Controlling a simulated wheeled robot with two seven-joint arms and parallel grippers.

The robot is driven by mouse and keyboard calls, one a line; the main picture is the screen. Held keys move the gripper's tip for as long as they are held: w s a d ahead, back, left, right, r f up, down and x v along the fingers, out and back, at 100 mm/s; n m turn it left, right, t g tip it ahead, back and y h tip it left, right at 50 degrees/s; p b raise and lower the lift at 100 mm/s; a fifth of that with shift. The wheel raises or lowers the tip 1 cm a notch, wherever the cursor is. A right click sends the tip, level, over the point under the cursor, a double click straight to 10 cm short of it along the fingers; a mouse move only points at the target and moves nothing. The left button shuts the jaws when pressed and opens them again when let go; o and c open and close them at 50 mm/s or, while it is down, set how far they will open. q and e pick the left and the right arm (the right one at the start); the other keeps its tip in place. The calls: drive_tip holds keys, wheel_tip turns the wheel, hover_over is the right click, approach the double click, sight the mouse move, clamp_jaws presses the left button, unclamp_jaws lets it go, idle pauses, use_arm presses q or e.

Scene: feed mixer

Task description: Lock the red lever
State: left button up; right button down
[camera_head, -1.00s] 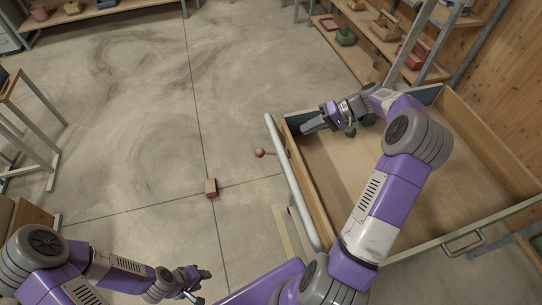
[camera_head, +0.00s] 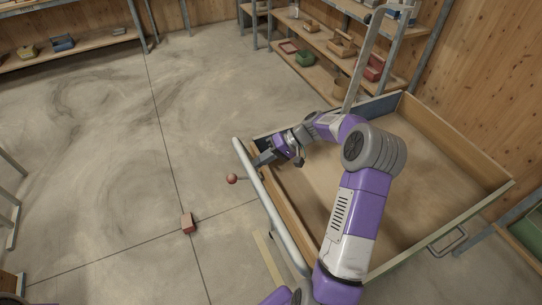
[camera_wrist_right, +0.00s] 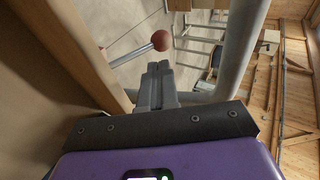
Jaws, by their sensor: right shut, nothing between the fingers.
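The red lever (camera_head: 232,179) is a red ball on a short metal rod at the left side of the feed mixer's wooden box (camera_head: 425,120), outside the grey tube rail. In the right wrist view the ball (camera_wrist_right: 160,40) shows just beyond the fingertips, with its rod running down to the left. My right gripper (camera_head: 262,158) is at the box's left wall, close to the rail and to the right of the ball. Its fingers (camera_wrist_right: 158,72) are shut and empty, and appear apart from the ball. My left gripper is out of view.
The grey tube rail (camera_head: 269,202) runs along the box's left side, close to my right gripper. A small reddish block (camera_head: 187,222) lies on the floor. Shelves with bins (camera_head: 320,72) stand at the back. The floor to the left is mostly clear.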

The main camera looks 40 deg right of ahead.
sight(245, 178)
drive_tip(key=b+x, duration=0.1)
drive_tip(key=x, duration=0.6)
